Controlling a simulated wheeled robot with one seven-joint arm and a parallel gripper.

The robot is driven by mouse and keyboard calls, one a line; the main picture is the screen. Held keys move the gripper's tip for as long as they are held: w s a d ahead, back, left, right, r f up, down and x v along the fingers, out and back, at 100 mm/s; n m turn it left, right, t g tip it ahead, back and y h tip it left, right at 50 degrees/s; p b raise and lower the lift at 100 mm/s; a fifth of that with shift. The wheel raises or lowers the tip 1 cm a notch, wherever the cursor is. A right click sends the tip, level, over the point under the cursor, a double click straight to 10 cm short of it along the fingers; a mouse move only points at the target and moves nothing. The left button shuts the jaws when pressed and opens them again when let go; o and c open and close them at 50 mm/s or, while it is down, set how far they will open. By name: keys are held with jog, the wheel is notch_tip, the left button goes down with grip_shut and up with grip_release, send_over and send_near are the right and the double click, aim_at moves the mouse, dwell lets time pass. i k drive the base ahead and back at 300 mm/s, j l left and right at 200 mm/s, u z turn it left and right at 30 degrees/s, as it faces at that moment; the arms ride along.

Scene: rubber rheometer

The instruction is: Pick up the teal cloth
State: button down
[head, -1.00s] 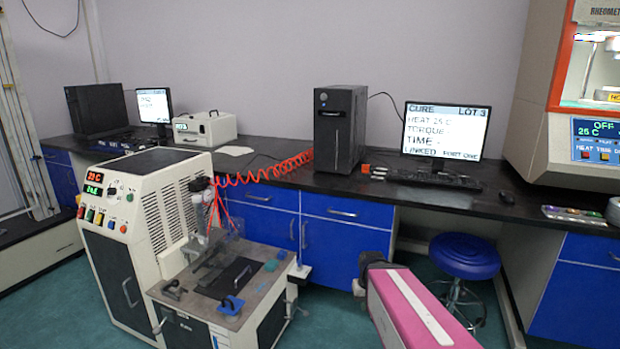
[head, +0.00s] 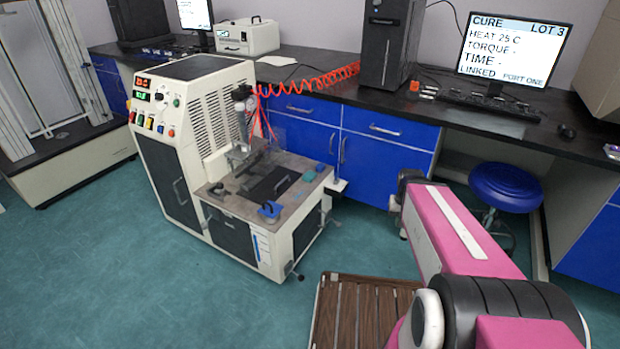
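A small teal patch that looks like the teal cloth (head: 309,176) lies on the worktop of the cream machine (head: 222,125), near its back right corner. Another small teal-blue shape (head: 321,168) is just behind it, and I cannot tell clearly which is cloth. My pink arm reaches in from the lower right. The dark end of my arm, with my gripper (head: 405,205), is right of the machine and apart from the cloth. The fingers are mostly hidden behind the arm, so their opening does not show.
A blue-based object (head: 269,210) sits at the worktop's front edge, and a dark plate (head: 272,184) lies mid-worktop. A clear guard and red coiled hose (head: 310,88) rise behind. A blue stool (head: 505,187) stands right of my arm. Floor left of the machine is clear.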

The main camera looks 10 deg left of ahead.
aim_at(310, 176)
jog(key=i+l+u, duration=0.2)
jog(key=u, duration=0.2)
jog(key=i+l+u, duration=0.55)
jog(key=u, duration=0.2)
jog(key=i+l+u, duration=0.1)
jog(key=l+u, duration=0.25)
jog(key=l, duration=0.1)
